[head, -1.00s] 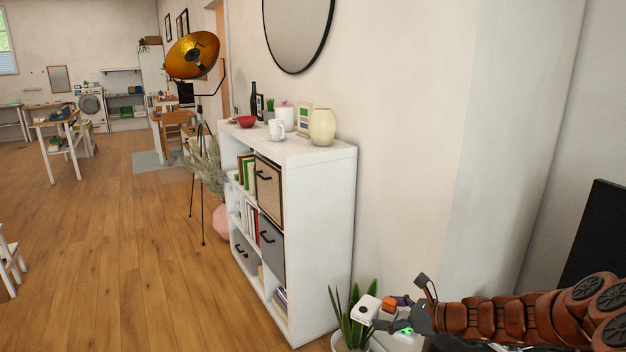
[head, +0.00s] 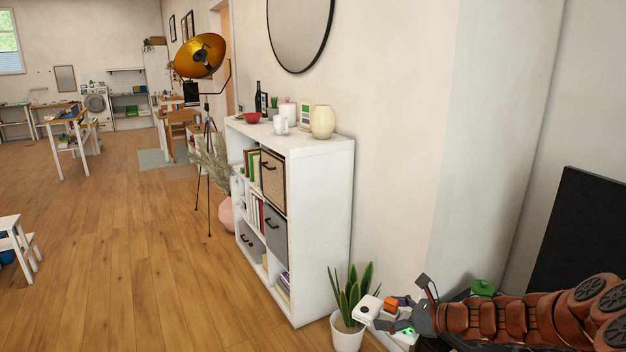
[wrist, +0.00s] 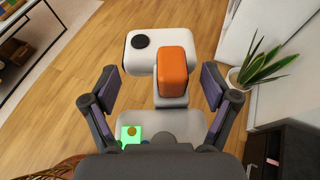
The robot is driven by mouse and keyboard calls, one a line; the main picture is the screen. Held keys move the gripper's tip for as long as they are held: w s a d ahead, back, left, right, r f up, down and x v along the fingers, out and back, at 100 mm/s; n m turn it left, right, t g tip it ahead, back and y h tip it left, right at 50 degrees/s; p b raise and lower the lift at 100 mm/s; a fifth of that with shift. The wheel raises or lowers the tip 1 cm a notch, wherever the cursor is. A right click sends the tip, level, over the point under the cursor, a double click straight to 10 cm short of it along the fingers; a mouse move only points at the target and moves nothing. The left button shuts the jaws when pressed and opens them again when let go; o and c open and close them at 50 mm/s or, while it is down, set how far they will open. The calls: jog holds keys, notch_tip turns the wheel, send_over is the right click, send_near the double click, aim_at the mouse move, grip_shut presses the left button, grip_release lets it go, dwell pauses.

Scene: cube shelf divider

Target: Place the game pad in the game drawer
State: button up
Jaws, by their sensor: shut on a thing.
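My gripper (head: 392,318) is at the lower right of the head view, shut on a white and orange thing, seemingly the game pad (head: 367,308). In the wrist view the game pad (wrist: 188,38) lies between the two dark fingers of my gripper (wrist: 160,98), with a black round spot and an orange block on it. Its near part is partly hidden by my gripper. A white cube shelf (head: 321,230) holds a beige drawer (head: 272,185), a grey drawer (head: 276,236) and a lower grey drawer (head: 251,242), all apparently closed. I cannot tell which is the game drawer.
A potted plant (head: 347,337) stands between my gripper and the shelf, and shows in the wrist view (wrist: 262,68). Vases and a mug stand on the shelf top. A tripod lamp (head: 202,56) stands beyond.

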jog(key=shift+s+r, duration=0.3)
jog(key=shift+w, duration=0.2)
jog(key=shift+w+a+r+m+t+h, duration=0.15)
jog(key=shift+a+r+m+t+h, duration=0.1)
jog(key=shift+r+m+t+h, duration=0.35)
jog(key=shift+w+d+r+m+t+h, duration=0.15)
jog(key=shift+r+m+t+h, duration=0.35)
jog(key=shift+r, duration=0.55)
jog(key=shift+w+a+r+m+t+h, duration=0.1)
jog(key=shift+w+r+m+t+h, duration=0.35)
jog(key=shift+r, duration=0.65)
jog(key=shift+w+d+r+m+t+h, duration=0.1)
jog(key=shift+r+m+t+h, duration=0.2)
jog(key=shift+r+m, duration=0.55)
jog(key=shift+w+a+r+m+h, duration=0.15)
jog(key=shift+r+m+h, duration=0.25)
jog(key=shift+r+h, duration=0.65)
jog(key=r, duration=0.1)
jog(key=r+m+t+h, duration=0.1)
jog(key=r, duration=0.1)
jog(key=shift+w+d+r+m, duration=0.25)
jog(key=shift+w+r+m, duration=0.1)
jog(key=shift+r+m, duration=0.05)
jog(key=shift+a+f, duration=0.1)
